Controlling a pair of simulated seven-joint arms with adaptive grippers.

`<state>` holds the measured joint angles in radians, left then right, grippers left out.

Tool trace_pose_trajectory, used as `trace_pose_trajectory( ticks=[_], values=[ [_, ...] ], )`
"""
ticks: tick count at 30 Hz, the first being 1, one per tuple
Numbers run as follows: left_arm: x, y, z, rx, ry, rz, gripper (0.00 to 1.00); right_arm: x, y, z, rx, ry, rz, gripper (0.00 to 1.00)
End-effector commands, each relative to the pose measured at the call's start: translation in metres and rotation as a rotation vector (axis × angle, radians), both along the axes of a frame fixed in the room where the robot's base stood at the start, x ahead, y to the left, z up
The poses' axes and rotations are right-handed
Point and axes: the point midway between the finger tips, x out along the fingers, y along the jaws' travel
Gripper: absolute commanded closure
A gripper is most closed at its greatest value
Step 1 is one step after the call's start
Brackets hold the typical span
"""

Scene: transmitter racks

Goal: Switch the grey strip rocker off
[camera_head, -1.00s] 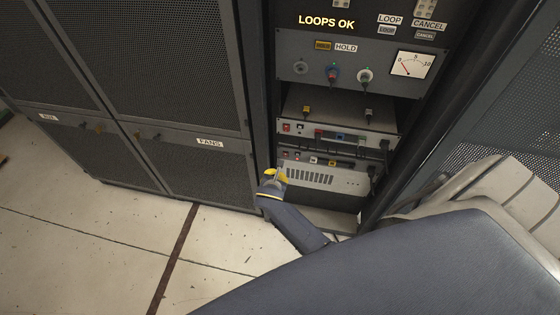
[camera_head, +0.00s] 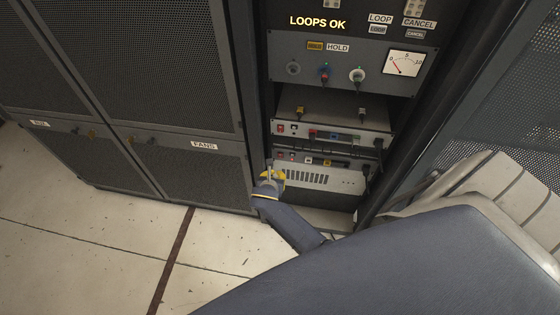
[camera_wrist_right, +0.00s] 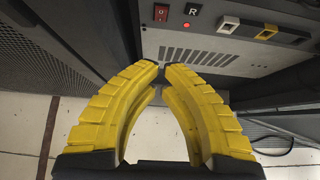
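Two power strips sit low in the open rack, an upper one (camera_head: 370,137) and a lower one (camera_head: 340,163). Each has a red rocker at its left end: the upper rocker (camera_head: 280,128) and the lower rocker (camera_head: 279,154). In the right wrist view a red rocker (camera_wrist_right: 161,12) is ahead of the fingertips, beside a black R button (camera_wrist_right: 194,9) and a lit red lamp (camera_wrist_right: 186,25). My right gripper (camera_head: 271,176) has yellow fingers, tips together (camera_wrist_right: 161,70), apart from the rocker and below it. My left gripper is out of view.
A vented panel (camera_head: 305,177) lies below the lower strip. The FANS cabinet door (camera_head: 190,170) is left of my gripper. A meter panel (camera_head: 320,75) is above.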

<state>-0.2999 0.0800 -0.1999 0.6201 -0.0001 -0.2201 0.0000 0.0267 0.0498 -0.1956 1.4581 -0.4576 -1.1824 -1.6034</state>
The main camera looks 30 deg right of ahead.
Motion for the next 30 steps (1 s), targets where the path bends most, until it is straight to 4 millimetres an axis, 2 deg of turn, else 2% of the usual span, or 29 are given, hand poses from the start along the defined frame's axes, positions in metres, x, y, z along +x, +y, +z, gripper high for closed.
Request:
trace_pose_trajectory(
  ticks=[23, 30],
  values=[
    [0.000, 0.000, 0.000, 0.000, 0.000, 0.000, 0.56, 0.057, -0.052, -0.060, -0.001, 0.002, -0.001, 1.00],
    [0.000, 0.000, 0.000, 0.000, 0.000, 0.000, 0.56, 0.077, -0.070, -0.055, -0.002, 0.000, -0.002, 1.00]
  ],
)
